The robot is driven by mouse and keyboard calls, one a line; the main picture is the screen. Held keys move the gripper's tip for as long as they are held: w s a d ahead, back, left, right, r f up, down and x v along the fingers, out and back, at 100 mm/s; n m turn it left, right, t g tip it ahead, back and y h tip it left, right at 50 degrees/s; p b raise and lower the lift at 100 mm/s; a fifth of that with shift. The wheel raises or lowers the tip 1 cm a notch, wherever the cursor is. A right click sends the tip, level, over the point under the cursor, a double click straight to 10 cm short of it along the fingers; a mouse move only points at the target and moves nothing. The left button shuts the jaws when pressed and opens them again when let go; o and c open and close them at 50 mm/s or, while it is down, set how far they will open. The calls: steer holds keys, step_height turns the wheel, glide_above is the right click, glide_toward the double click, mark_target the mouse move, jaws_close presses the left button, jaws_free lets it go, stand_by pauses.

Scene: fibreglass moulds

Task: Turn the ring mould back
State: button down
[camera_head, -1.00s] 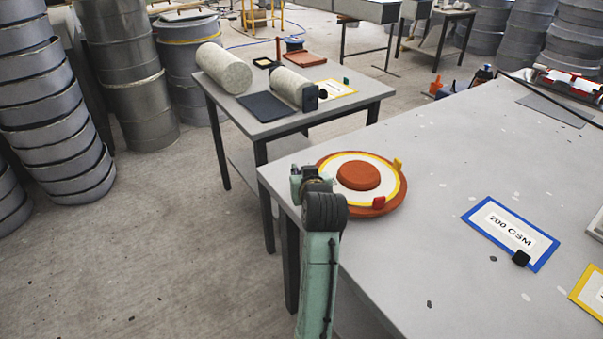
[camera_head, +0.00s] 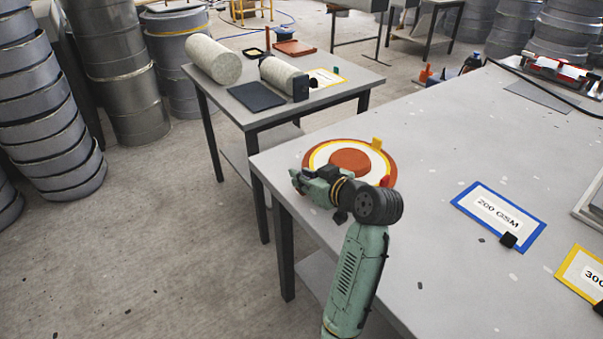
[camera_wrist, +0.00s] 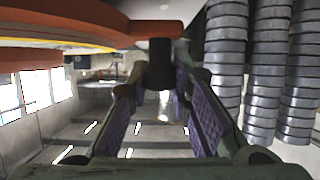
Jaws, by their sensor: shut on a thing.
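The ring mould (camera_head: 350,160) is a round orange disc with white and yellow bands. It lies flat at the near left corner of the grey table in the head view. A yellow tab stands at its far right rim and a red tab at its right rim. My gripper (camera_head: 302,180) is at its near left edge, partly hiding the rim. In the wrist view, the mould's orange underside and rim (camera_wrist: 60,28) fill the upper left. An orange arm juts out from it with a black peg (camera_wrist: 160,65) below. My gripper (camera_wrist: 160,85) is shut on this peg.
The grey table (camera_head: 430,150) holds a blue-framed 200 GSM card (camera_head: 495,215) and a yellow-framed card (camera_head: 585,275) to the right. A smaller table (camera_head: 275,118) with rolls stands behind left. Stacked grey drums (camera_head: 115,70) stand on the floor at left.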

steer(key=shift+s+d, duration=0.15)
steer(key=shift+s, duration=0.05)
stand_by(0.5)
steer(key=c, duration=1.4)
jaws_free()
steer(key=shift+c, duration=0.2)
steer(key=v, duration=1.2)
steer(key=shift+w+r, duration=0.1)
steer(key=shift+w, duration=0.05)
